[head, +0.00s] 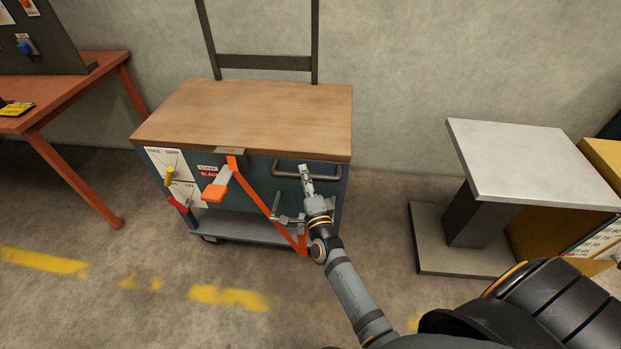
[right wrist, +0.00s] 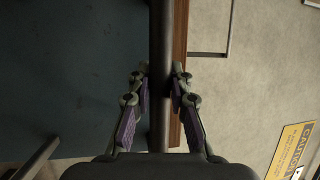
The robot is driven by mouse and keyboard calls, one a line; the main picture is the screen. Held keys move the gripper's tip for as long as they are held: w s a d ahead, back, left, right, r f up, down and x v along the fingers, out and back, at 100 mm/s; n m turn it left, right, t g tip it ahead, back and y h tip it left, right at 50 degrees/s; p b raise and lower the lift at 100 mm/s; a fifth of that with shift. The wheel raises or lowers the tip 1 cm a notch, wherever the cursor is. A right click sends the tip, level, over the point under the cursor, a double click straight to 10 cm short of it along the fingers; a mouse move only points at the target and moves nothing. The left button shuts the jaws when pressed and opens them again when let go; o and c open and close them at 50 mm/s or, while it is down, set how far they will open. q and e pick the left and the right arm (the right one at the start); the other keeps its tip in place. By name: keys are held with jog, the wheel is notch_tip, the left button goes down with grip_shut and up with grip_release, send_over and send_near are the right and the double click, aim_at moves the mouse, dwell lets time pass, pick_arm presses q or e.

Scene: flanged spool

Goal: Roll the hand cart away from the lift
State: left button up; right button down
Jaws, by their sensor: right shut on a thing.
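The hand cart (head: 245,112) has a wooden top, a blue-grey body and a lower shelf, and stands by the back wall. A dark bar handle (head: 290,177) is on its front right. My right gripper (head: 306,173) is at this handle; in the right wrist view the gripper (right wrist: 160,76) is shut on the bar (right wrist: 162,40), one finger each side. An orange strap (head: 259,195) runs down the cart's front. A yellow lever (head: 169,177) and a red lever (head: 180,205) are at its front left. The lift (head: 540,160), a grey plate on a column, stands apart to the right. My left gripper is not in view.
An orange-red bench (head: 85,83) is close on the cart's left. A yellow cabinet (head: 600,160) with a number scale is behind the lift. The floor in front has worn yellow markings (head: 229,297) and is clear. A gap of bare floor lies between cart and lift.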

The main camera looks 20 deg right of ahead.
jog(key=shift+f, duration=0.1)
jog(key=c, duration=1.6)
grip_release()
jog(key=shift+a, duration=0.1)
jog(key=o, duration=0.4)
jog(key=shift+w+a, duration=0.15)
jog(key=shift+a, duration=0.05)
jog(key=shift+d, duration=0.1)
jog(key=v, duration=0.7)
jog(key=shift+s, duration=0.35)
